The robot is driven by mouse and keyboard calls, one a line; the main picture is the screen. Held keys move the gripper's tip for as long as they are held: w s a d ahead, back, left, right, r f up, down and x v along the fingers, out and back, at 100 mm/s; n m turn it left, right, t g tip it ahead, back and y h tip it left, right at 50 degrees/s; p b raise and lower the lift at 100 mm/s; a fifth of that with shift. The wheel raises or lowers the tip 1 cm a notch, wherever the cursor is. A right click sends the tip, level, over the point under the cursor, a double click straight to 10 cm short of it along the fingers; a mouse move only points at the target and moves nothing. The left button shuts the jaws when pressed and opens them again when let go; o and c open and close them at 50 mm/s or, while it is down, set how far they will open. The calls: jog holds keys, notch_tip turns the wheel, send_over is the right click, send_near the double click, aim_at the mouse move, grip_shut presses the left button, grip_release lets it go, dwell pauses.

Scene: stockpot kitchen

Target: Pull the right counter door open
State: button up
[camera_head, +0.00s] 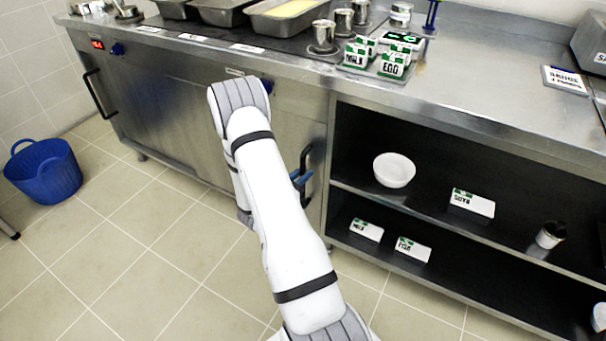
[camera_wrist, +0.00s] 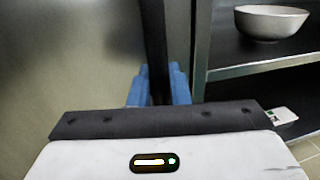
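The right counter door (camera_head: 290,133) is a steel panel left of the open shelves, partly hidden by my arm. It looks closed, or nearly so. Its black upright handle (camera_head: 307,160) is near its right edge; it also shows in the wrist view (camera_wrist: 154,40). My gripper (camera_head: 301,179) is at the handle's lower part. In the wrist view, its blue fingers (camera_wrist: 158,88) stand on both sides of the handle with little or no gap, and look shut on it. The contact itself is partly hidden.
Open shelves to the right hold a white bowl (camera_head: 394,170), labelled cards and a small metal cup (camera_head: 550,235). Pans, cups and label boxes (camera_head: 392,65) stand on the counter. A blue basket (camera_head: 43,171) is on the floor at left. The tiled floor before the doors is clear.

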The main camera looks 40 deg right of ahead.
grip_shut()
jog(key=shift+w, duration=0.1)
